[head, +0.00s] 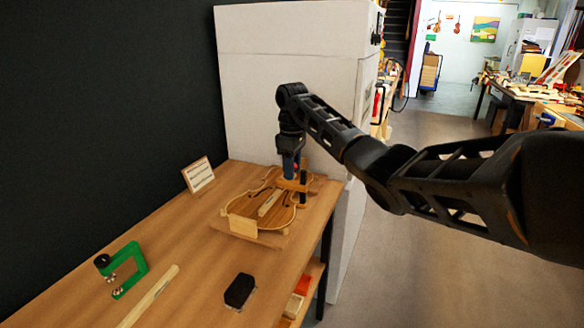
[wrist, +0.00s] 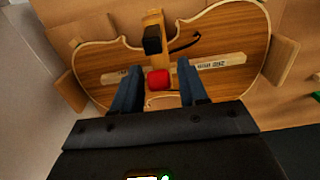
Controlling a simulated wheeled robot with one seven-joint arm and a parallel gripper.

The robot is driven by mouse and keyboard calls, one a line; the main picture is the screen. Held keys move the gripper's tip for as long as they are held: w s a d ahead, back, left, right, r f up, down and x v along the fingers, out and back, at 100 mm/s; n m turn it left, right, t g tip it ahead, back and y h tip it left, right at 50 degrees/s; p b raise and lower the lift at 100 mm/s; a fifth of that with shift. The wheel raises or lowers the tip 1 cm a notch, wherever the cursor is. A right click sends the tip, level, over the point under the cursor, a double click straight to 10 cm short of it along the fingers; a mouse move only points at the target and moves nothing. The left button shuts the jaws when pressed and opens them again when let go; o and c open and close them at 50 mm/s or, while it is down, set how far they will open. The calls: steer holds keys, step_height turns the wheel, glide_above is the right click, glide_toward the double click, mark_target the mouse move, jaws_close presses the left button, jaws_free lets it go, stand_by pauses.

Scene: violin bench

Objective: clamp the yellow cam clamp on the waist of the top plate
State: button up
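The violin top plate (head: 245,203) lies on the bench and also fills much of the wrist view (wrist: 225,40). A yellow-wood cam clamp (head: 291,185) with a dark post is at the plate's waist, near the far side. In the wrist view its yellow bar (wrist: 153,18) and black end (wrist: 152,40) lie over the plate. A red part (wrist: 158,80) shows between my fingers, with a gap on each side. My gripper (head: 291,172) points down at the clamp with its blue fingers apart. Whether the clamp's jaws press on the plate is hidden.
A green clamp (head: 141,262), a wooden stick (head: 155,292) and a black block (head: 239,290) lie on the near bench. A small sign (head: 198,175) stands by the dark wall. A white cabinet (head: 270,70) rises behind the bench. Wooden blocks (wrist: 66,90) edge the plate.

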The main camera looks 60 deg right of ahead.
jaws_close()
steer(key=shift+s+f+t+p, duration=0.3)
steer(key=shift+t+p, duration=0.35)
steer(key=shift+t, duration=0.15)
steer(key=shift+o, duration=0.8)
jaws_free()
steer(key=shift+r, duration=0.1)
